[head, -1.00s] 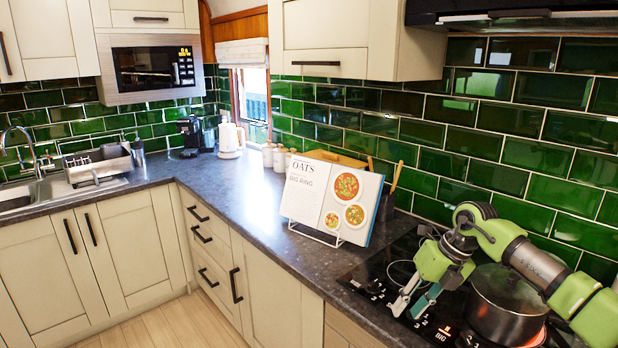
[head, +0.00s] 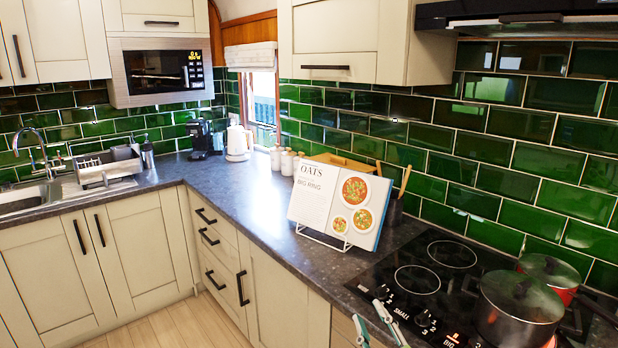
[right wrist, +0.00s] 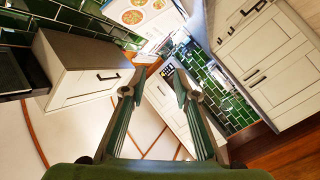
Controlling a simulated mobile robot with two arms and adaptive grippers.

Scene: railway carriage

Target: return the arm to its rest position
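My right gripper (head: 374,320) shows only by its fingertips at the bottom edge of the head view, in front of the hob's near-left corner. In the right wrist view the two fingers (right wrist: 153,88) stand apart with nothing between them. The rest of the right arm is out of the head view. My left gripper is in neither view now.
The black hob (head: 440,250) has a grey lidded pot (head: 515,318) and a red pan (head: 550,272) at its right. An open cookbook (head: 338,205) stands on a wire stand behind the fingertips. Wall cabinets (head: 365,40) hang above.

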